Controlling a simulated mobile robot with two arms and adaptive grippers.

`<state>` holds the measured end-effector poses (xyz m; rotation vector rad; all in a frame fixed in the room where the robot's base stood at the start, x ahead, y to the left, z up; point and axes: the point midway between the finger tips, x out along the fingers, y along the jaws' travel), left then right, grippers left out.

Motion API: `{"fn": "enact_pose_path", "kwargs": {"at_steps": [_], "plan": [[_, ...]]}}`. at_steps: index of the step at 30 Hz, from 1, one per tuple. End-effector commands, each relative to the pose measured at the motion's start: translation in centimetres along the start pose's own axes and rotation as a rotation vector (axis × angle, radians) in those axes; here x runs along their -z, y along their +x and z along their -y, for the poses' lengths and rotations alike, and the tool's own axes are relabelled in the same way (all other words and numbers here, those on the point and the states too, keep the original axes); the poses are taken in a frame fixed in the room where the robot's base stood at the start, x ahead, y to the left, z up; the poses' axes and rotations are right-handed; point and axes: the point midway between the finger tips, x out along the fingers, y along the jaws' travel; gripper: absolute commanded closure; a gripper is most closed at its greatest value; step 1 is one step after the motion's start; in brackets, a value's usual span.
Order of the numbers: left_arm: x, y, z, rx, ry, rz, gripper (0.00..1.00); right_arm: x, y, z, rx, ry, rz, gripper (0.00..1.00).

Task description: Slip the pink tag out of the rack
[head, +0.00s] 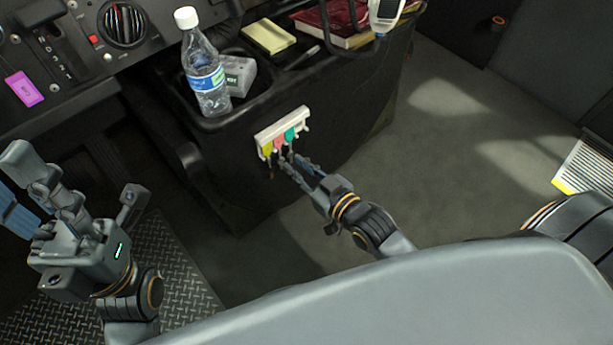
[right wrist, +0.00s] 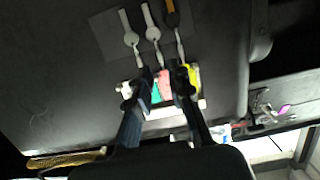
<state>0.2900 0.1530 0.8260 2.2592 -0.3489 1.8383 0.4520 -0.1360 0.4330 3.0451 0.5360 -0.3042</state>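A white rack (head: 283,131) is fixed to the side of the dark console and holds a yellow tag (head: 267,149), the pink tag (head: 279,144) and a green tag (head: 291,134). My right gripper (head: 285,160) is at the rack, its fingertips in front of the tags. In the right wrist view the pink tag (right wrist: 166,80) shows between the two parted fingers (right wrist: 163,80), with part of the green tag (right wrist: 155,92) also in the gap. The yellow tag (right wrist: 194,76) is outside the right finger. My left gripper (head: 14,182) is open and empty at far left.
A water bottle (head: 205,70) and a grey box (head: 238,74) stand in the console tray above the rack. A yellow pad (head: 268,36) and a red book (head: 322,22) lie behind. A purple label (head: 24,90) is on the left panel.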

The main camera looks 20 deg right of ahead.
Motion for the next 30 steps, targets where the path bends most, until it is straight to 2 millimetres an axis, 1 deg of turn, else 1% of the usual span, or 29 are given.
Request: {"fn": "enact_pose_path", "kwargs": {"at_steps": [1,4,12,18,27,28,29,30], "plan": [[-0.2,-0.7,0.0,0.000,0.000,0.001,0.60,-0.2,0.7,0.0,0.000,0.001,-0.003,0.80],[-0.1,-0.2,0.0,0.000,0.000,0.001,0.60,0.1,1.6,0.0,0.000,0.001,-0.001,0.80],[-0.1,0.0,0.0,0.000,0.001,0.002,0.60,0.0,3.8,0.0,0.000,0.001,0.000,0.80],[-0.1,0.0,0.0,0.000,0.001,0.002,0.60,0.0,4.5,0.0,0.000,0.001,0.001,0.80],[-0.1,0.0,0.0,0.000,0.000,0.002,0.60,0.0,4.6,0.0,0.000,0.001,0.001,0.80],[-0.1,0.0,0.0,0.000,0.000,0.002,0.60,0.0,4.6,0.0,0.000,0.001,0.001,0.84],[-0.1,0.0,0.0,0.000,0.000,0.002,0.60,0.0,4.6,0.0,0.000,0.001,0.001,0.91],[-0.1,0.0,0.0,0.000,0.000,0.002,0.60,0.0,4.6,0.0,0.000,0.001,0.001,0.99]]}}
